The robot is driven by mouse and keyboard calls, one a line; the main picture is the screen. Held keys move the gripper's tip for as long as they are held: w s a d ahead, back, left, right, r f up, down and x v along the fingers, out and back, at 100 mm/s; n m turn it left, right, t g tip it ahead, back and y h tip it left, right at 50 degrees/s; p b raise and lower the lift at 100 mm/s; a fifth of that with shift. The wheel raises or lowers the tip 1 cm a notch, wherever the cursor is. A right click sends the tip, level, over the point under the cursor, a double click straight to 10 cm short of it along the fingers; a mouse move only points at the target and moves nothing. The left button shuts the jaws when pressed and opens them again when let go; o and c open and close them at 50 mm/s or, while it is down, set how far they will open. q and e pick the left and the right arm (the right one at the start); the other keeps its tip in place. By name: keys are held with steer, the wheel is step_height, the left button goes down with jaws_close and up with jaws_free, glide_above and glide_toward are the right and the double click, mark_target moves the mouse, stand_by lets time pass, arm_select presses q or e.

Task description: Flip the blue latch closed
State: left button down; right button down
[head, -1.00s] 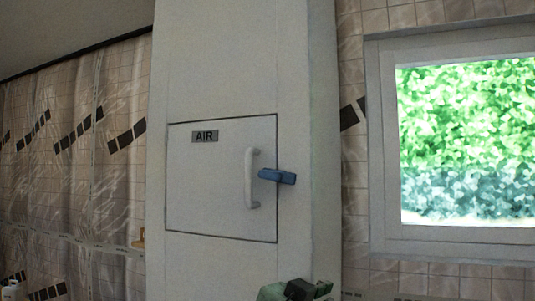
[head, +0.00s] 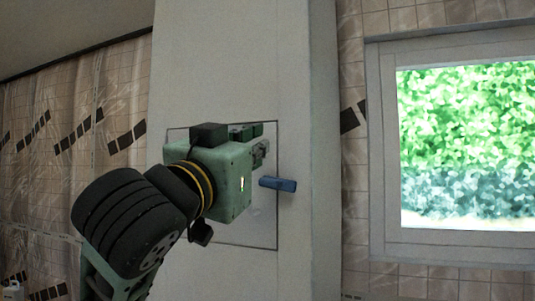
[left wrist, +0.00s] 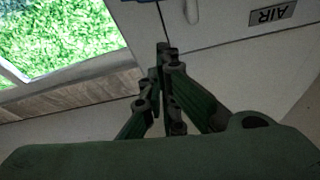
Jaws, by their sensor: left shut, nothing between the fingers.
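The blue latch (head: 278,185) lies about level across the right edge of the square panel (head: 263,229) on the white column. A sliver of blue shows at the top edge of the left wrist view (left wrist: 140,1). My left gripper (head: 262,149) is in front of the panel, just above and left of the latch, apart from it in the picture. Its fingers are together and empty in the left wrist view (left wrist: 164,50). The white handle (left wrist: 191,10) shows there beyond the fingertips; my gripper hides it in the head view. My right gripper is out of view.
The AIR label (left wrist: 272,12) is upside down in the left wrist view and hidden in the head view. A window (head: 465,145) is to the right of the column. Plastic-covered tiled wall (head: 40,190) is on the left. The column face right of the latch is clear.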

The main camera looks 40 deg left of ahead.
arm_select(q)
step_height(320, 180, up, 2)
steer(key=r+p, duration=0.1)
steer(key=p, duration=0.2)
glide_above(277, 184)
steer(key=s, duration=0.2)
steer(key=f, duration=0.5)
steer(key=shift+s+a, duration=0.3)
steer(key=shift+w, duration=0.1)
